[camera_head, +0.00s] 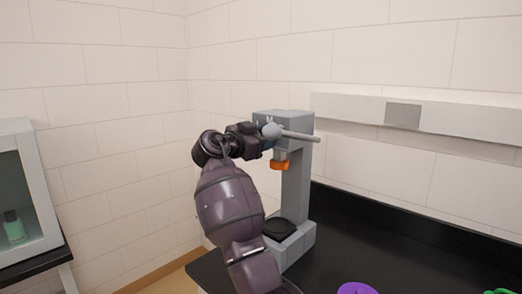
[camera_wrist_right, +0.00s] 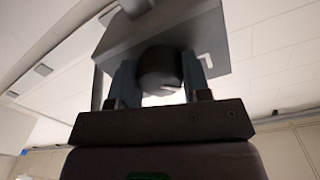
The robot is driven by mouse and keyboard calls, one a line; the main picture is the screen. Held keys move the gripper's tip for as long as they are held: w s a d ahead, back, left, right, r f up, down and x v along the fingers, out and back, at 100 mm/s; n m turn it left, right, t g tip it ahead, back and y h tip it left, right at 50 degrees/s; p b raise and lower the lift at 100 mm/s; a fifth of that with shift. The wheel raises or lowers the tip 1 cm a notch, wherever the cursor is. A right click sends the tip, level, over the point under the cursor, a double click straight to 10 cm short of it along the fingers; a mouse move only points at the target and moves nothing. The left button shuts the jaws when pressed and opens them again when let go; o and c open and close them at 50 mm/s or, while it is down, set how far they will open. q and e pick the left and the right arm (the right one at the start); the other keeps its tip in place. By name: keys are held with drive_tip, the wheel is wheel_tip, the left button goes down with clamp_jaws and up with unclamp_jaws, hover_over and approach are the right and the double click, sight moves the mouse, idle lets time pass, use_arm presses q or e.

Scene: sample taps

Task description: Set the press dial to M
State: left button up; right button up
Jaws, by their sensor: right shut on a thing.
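The grey press (camera_head: 297,185) stands on the black counter in the head view, with an orange part (camera_head: 279,164) under its head and a grey lever pointing right. My right gripper (camera_head: 266,142) is at the front of the press head and covers the dial there. In the right wrist view the dark round dial (camera_wrist_right: 160,68) sits between the two fingers of my right gripper (camera_wrist_right: 158,82), which is shut on it. A pale mark shows low on the dial. Small white marks show on the press head, too small to read. My left gripper is not in view.
The black counter (camera_head: 375,245) is clear to the right of the press. A purple round thing (camera_head: 356,288) and a green thing (camera_head: 499,291) show at its front edge. A glass-fronted cabinet (camera_head: 41,185) with a green bottle (camera_head: 14,228) stands at the left. Tiled walls close the back.

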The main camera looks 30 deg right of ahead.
drive_tip(key=f+m+b, duration=0.1)
drive_tip(key=b, duration=0.2)
drive_tip(key=shift+w+m, duration=0.1)
drive_tip(key=shift+m, duration=0.3)
drive_tip(key=shift+b, duration=0.45)
drive_tip(key=m+b, duration=0.2)
drive_tip(key=shift+w+f+m+b, duration=0.15)
drive_tip(key=shift+m+b, duration=0.15)
drive_tip(key=shift+b, duration=0.1)
drive_tip(key=shift+m+b, duration=0.8)
drive_tip(key=shift+r+m+b, duration=0.2)
drive_tip(key=shift+m+b, duration=0.35)
drive_tip(key=shift+m, duration=0.05)
drive_tip(key=shift+r+m+b, duration=0.15)
drive_tip(key=shift+m+b, duration=0.2)
drive_tip(key=shift+m, duration=0.15)
drive_tip(key=shift+r, duration=0.15)
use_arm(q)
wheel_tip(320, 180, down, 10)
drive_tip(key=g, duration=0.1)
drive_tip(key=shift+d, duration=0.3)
use_arm(e)
drive_tip(key=shift+s+r+m, duration=0.1)
drive_tip(key=shift+s+m, duration=0.1)
drive_tip(key=shift+m, duration=0.2)
